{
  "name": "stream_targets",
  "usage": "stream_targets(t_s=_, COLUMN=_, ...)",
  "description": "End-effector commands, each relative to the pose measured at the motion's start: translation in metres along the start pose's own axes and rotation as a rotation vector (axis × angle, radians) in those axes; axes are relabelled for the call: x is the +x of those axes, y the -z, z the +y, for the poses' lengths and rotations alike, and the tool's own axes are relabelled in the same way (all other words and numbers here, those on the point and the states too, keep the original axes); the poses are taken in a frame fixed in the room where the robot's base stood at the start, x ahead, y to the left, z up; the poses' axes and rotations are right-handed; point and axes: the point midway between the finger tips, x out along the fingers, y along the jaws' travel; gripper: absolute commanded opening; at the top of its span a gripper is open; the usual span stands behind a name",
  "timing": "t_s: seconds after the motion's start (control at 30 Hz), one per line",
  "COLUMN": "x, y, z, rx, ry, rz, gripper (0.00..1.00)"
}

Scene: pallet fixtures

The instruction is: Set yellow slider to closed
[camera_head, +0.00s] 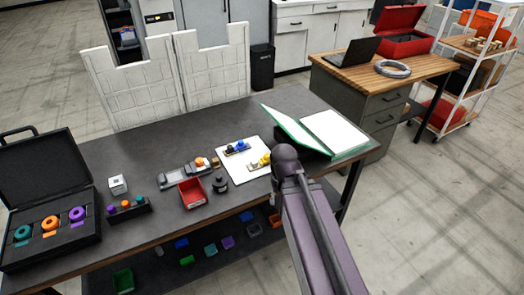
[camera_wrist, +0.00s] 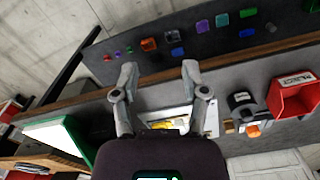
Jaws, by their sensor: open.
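The yellow slider (camera_head: 261,161) sits on a white board (camera_head: 229,160) on the dark table, beside my arm. My gripper's body hides most of the board there. In the head view my arm hides the gripper. I cannot tell the slider's exact position along its track.
An open green binder (camera_head: 335,132) stands right of the board. Left of it are a red bin (camera_head: 193,191), a black knobbed item (camera_head: 220,185) and a grey device (camera_head: 174,171). An open black case (camera_head: 50,240) is at far left. Small coloured bins (camera_head: 123,280) lie on the lower shelf.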

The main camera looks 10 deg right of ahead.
Motion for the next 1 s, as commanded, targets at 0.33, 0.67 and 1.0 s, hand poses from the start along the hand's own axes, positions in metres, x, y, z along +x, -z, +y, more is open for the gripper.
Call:
stream_targets(t_s=0.33, x=0.0, y=0.0, z=0.0, rx=0.0, ry=0.0, rz=0.0, gripper=0.57)
stream_targets(t_s=0.67, x=0.001, y=0.009, z=0.0, rx=-0.016, ry=0.007, rz=0.009, gripper=0.73)
stream_targets(t_s=1.0, x=0.008, y=0.114, z=0.007, rx=-0.222, ry=0.077, rz=0.133, gripper=0.73)
